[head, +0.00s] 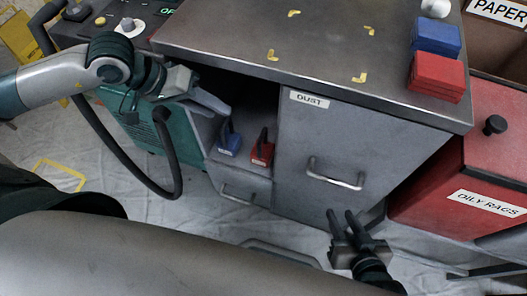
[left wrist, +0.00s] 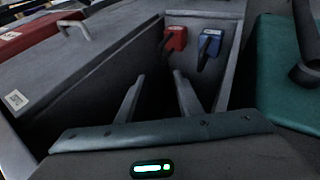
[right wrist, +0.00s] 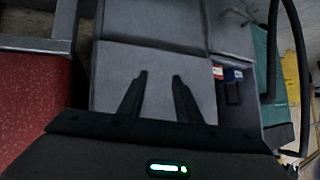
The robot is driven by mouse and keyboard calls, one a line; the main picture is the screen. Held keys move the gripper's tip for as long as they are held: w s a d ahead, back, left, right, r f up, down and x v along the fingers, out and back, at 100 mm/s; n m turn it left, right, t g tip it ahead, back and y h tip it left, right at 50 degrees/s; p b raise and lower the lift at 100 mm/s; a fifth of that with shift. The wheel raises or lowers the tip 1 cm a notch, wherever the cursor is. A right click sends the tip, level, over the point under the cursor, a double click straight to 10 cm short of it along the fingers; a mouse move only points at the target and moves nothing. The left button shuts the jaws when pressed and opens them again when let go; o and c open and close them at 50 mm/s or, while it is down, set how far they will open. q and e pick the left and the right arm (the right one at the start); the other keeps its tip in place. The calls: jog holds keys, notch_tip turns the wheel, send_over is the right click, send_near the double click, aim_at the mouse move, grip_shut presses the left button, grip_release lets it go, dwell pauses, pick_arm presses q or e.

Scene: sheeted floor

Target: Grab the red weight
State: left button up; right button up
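A red weight (head: 262,152) with a black handle sits in the open shelf of the grey cabinet, right of a blue weight (head: 229,143) with a similar handle. In the left wrist view the red weight (left wrist: 175,39) and blue weight (left wrist: 210,44) are at the far end of the shelf, beyond the fingertips. My left gripper (head: 220,108) is open and empty, at the shelf opening above and left of the weights, touching neither. My right gripper (head: 344,216) is open and empty, low in front of the cabinet. In the right wrist view a red patch (right wrist: 217,72) shows small.
A grey drawer marked DUST (head: 325,150) has a bar handle. The metal worktop (head: 320,45) overhangs the shelf, with red blocks (head: 437,76) and blue blocks (head: 437,38) on it. A red OILY RAGS bin (head: 460,180) stands right. A black hose (head: 165,150) hangs left.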

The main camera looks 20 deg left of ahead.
pick_arm(q)
jog(key=shift+d+f, duration=0.1)
jog(key=x, duration=1.2)
jog(key=shift+f, duration=0.15)
jog(key=x, duration=0.5)
jog(key=shift+c, duration=0.4)
grip_shut()
dwell(1.3)
